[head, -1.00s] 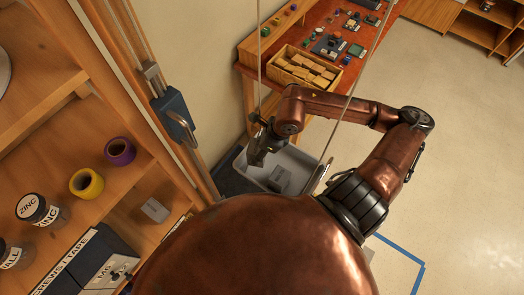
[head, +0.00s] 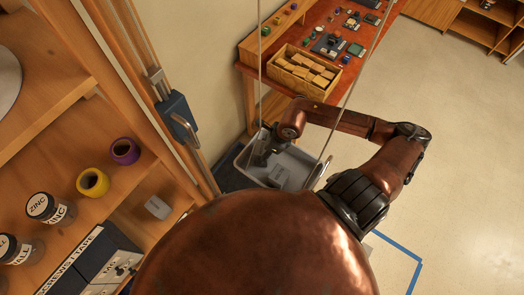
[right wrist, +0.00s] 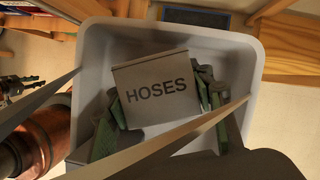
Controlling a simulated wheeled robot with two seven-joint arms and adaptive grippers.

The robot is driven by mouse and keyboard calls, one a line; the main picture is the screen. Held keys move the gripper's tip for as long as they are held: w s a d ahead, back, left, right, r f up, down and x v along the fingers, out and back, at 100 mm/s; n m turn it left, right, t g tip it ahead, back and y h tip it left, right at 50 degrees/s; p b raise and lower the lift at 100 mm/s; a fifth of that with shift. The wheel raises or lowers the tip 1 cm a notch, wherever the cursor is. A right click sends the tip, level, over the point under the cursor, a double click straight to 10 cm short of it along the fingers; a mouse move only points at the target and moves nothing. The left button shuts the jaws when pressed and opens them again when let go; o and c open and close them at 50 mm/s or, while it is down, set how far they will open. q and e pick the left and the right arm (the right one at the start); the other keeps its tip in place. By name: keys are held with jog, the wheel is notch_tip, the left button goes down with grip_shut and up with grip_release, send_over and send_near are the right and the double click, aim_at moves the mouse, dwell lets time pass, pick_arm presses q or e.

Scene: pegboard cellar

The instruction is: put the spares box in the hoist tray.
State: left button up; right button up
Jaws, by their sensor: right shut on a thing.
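The hoist tray (head: 243,168) is a light grey open bin hanging on cables beside the wall, in the middle of the head view. It also fills much of the right wrist view (right wrist: 246,62). My right gripper (head: 266,156) reaches down into it. Its green-padded fingers (right wrist: 163,107) are shut on both sides of a grey box labelled HOSES (right wrist: 155,75). That box shows small within the tray in the head view (head: 278,176). No spares label is readable. I cannot tell whether the box touches the tray floor.
A red-topped bench with a wooden parts tray (head: 304,73) stands behind. Hoist cables run close around my arm.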

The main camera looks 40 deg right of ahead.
jog(key=o, duration=1.2)
jog(key=shift+o, duration=0.2)
jog(key=shift+d+r, duration=0.15)
jog(key=shift+r, duration=0.05)
jog(key=b+v, duration=0.1)
jog(key=v, duration=1)
jog(key=shift+s+r+b, duration=0.2)
jog(key=shift+r+b, duration=0.1)
